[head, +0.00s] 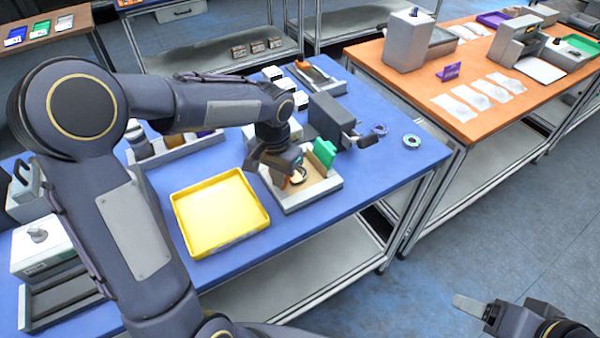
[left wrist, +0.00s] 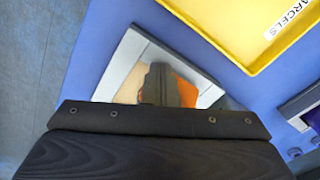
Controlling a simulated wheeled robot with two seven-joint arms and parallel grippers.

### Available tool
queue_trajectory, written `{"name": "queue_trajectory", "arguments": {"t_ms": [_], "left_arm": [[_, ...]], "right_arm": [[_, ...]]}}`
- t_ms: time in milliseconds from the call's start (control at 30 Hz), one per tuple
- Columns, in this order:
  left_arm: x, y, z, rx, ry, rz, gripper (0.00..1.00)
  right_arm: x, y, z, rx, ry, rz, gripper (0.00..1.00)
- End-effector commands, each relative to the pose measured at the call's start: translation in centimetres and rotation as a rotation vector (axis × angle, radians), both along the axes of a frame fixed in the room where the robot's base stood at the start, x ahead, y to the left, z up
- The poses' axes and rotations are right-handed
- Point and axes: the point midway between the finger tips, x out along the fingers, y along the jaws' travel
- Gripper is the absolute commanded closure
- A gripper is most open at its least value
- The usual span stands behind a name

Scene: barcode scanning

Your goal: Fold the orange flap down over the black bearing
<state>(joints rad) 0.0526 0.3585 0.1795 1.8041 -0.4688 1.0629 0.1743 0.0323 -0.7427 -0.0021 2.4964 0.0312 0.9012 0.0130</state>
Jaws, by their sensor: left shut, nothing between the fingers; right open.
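My left gripper (head: 293,178) is shut and empty, low over a grey-walled tray (head: 312,205) with a tan floor on the blue table. In the left wrist view, its closed dark fingers (left wrist: 158,88) reach over the same tray (left wrist: 125,57). The orange flap (left wrist: 186,91) shows beside and partly behind the fingers there. I cannot tell whether they touch it, or whether it lies flat. The black bearing cannot be made out; the gripper covers that part of the tray. My right gripper (head: 480,308) is open and empty at the bottom right, away from the table.
A green upright piece (head: 325,152) stands at the tray's back right, near a dark grey device (head: 330,118). A yellow parcels tray (head: 220,212) lies just left. Tape rolls (head: 411,141) lie to the right. The table's front edge is close to the tray.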

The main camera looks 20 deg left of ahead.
Motion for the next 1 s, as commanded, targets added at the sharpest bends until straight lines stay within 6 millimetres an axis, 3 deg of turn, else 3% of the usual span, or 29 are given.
{"name": "queue_trajectory", "arguments": {"t_ms": [300,567,1000], "left_arm": [[-1.9,1.7,0.8,0.004,0.008,0.005,1.0],[-2.3,2.0,1.2,0.005,0.011,0.004,1.0],[-2.3,2.1,5.5,0.006,0.012,0.005,1.0]], "right_arm": [[0.0,0.0,0.6,0.0,0.0,0.0,0.32],[0.0,0.0,0.9,0.0,0.0,0.0,0.32],[0.0,0.0,4.5,0.0,0.0,0.0,0.32]]}}
